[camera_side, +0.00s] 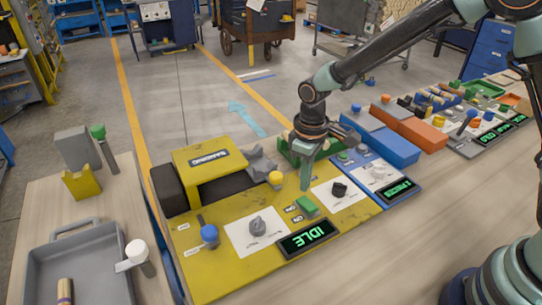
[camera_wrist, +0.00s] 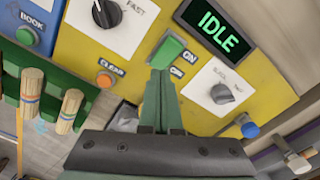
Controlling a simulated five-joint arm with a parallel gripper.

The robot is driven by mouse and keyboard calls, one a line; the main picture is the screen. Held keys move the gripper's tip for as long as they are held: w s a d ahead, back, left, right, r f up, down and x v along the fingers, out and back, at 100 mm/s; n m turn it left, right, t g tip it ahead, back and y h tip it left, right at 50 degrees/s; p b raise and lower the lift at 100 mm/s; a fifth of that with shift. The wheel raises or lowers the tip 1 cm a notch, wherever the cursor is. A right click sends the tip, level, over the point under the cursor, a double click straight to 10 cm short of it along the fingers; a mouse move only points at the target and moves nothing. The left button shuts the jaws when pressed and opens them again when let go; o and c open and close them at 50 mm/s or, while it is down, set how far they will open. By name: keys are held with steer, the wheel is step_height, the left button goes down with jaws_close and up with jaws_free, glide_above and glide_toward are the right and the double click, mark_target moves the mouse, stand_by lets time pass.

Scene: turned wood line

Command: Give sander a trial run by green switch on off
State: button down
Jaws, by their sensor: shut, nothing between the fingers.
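The yellow sander panel (camera_side: 215,275) carries a green rocker switch (camera_side: 307,206), with ON and OFF labels beside it. In the wrist view the switch (camera_wrist: 168,53) lies just ahead of my fingertips. The display (camera_side: 307,238) reads IDLE in green, and it also shows in the wrist view (camera_wrist: 215,28). My gripper (camera_side: 304,186) is shut and empty, pointing down over the panel close to the switch. In the wrist view its fingertips (camera_wrist: 160,73) are at the switch's near edge. I cannot tell whether they touch it.
A grey knob (camera_side: 257,226) and a black knob (camera_side: 339,190) flank the switch on white plates. A blue panel (camera_side: 395,200) adjoins on the right. A grey tray (camera_side: 75,250) sits at left.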

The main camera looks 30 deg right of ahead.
mark_target(304, 199)
step_height(304, 199, up, 4)
steer(key=shift+f, duration=0.2)
stand_by(0.4)
steer(key=s+d+r+m+t, duration=0.5)
steer(key=s+d+r, duration=0.7)
steer(key=r, duration=0.3)
steer(key=shift+d+m+t, duration=0.3)
steer(key=shift+d+m, duration=0.2)
steer(key=shift+d, duration=0.25)
